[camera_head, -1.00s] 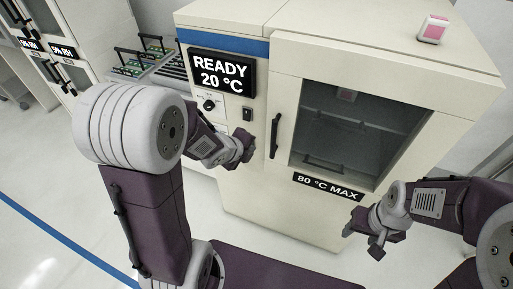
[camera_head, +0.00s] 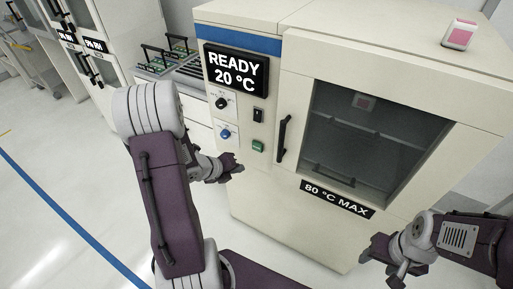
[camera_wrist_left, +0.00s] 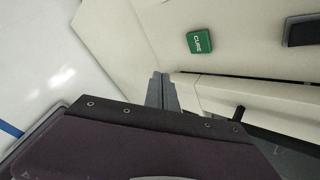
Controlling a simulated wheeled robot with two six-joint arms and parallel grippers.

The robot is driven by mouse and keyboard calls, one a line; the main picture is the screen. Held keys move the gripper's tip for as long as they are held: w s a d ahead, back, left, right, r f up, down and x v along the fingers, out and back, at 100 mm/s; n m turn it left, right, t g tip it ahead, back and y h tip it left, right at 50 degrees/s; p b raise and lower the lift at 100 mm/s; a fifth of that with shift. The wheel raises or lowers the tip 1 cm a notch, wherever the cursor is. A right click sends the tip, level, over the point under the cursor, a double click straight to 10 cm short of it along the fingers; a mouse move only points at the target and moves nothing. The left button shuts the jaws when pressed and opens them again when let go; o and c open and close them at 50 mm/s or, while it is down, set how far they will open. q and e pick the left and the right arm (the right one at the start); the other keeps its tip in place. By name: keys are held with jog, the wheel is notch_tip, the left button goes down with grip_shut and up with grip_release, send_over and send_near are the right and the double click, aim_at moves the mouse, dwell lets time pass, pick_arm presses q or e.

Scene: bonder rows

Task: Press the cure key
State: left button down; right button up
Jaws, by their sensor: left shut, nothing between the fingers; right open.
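The cure key is a small green square (camera_head: 258,146) on the oven's front panel, below a black switch and left of the door handle. In the left wrist view the green key (camera_wrist_left: 199,41) reads "CURE" and lies above and right of the fingertips. My left gripper (camera_head: 236,170) is shut and empty, in front of the panel, lower and left of the key and apart from it. Its closed fingers also show in the left wrist view (camera_wrist_left: 161,90). My right gripper (camera_head: 384,268) is open and empty at the lower right, before the oven's lower front.
The oven display (camera_head: 235,72) reads "READY 20 °C". A black knob (camera_head: 222,103) and a blue button (camera_head: 225,134) sit left of the key. The black door handle (camera_head: 283,138) sticks out at its right. The oven door is closed. A tray rack (camera_head: 170,60) stands to the left.

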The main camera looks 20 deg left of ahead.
pick_arm(q)
jog(key=p, duration=0.2)
send_near(257, 151)
notch_tip(257, 151, down, 4)
jog(key=w, duration=0.1)
jog(key=shift+w+d, duration=0.6)
jog(key=shift+w, duration=0.15)
dwell(1.2)
jog(key=shift+w, duration=0.4)
jog(key=shift+w, duration=0.4)
dwell(0.4)
jog(key=shift+s, duration=0.1)
dwell(0.3)
jog(key=shift+s+b, duration=0.3)
jog(key=shift+s, duration=0.4)
